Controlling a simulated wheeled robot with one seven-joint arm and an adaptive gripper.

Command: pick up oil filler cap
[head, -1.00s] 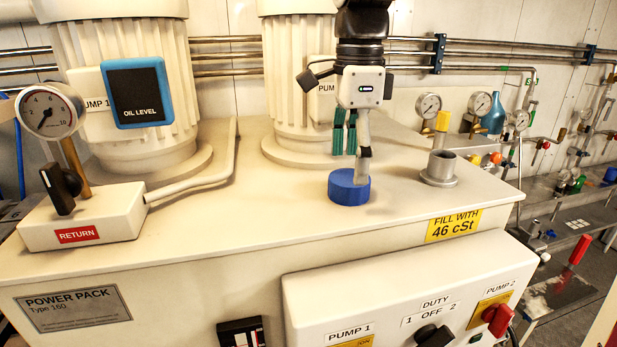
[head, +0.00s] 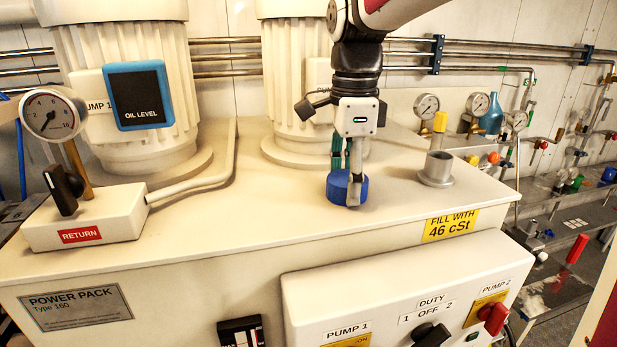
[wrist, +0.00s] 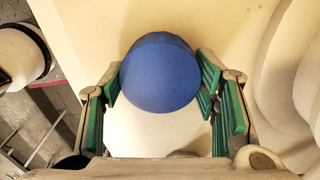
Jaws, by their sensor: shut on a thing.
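The oil filler cap is a blue round cap (head: 341,189) on the cream top of the power pack, right of centre in the head view. In the wrist view the blue cap (wrist: 160,73) lies between the green-padded fingers. My gripper (head: 347,190) points down over it and is shut on it, with a finger at its near right side. The cap appears at or just above the surface; I cannot tell if it touches. The open filler neck (head: 437,169), a grey upright tube on a flange, stands to its right.
A pump motor (head: 290,90) stands behind my gripper. A raised pipe (head: 195,182) and the gauge box (head: 88,217) are at the left. The top's middle front is clear.

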